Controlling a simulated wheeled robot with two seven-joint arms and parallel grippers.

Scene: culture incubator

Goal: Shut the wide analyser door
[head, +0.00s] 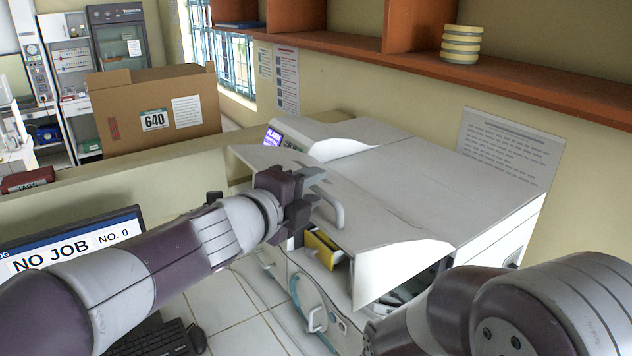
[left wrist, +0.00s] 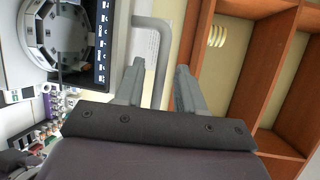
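The white analyser (head: 440,185) stands on the counter at centre right. Its wide door (head: 375,215) is a white panel raised at the front, with a gap below it showing part of the inside. A grey bar handle (head: 337,208) is on the door; it also shows in the left wrist view (left wrist: 163,50). My left gripper (head: 318,188) is open beside the handle. In the left wrist view, the handle bar appears between its two spread fingers; I cannot tell whether they touch it. My right arm shows at lower right, but its gripper is not visible.
A yellow drawer-like part (head: 323,250) shows at the analyser's front, below the door. A monitor (head: 75,240) and keyboard (head: 155,338) are at lower left. A cardboard box (head: 150,110) stands behind the partition. A wooden shelf (head: 400,60) runs above the analyser.

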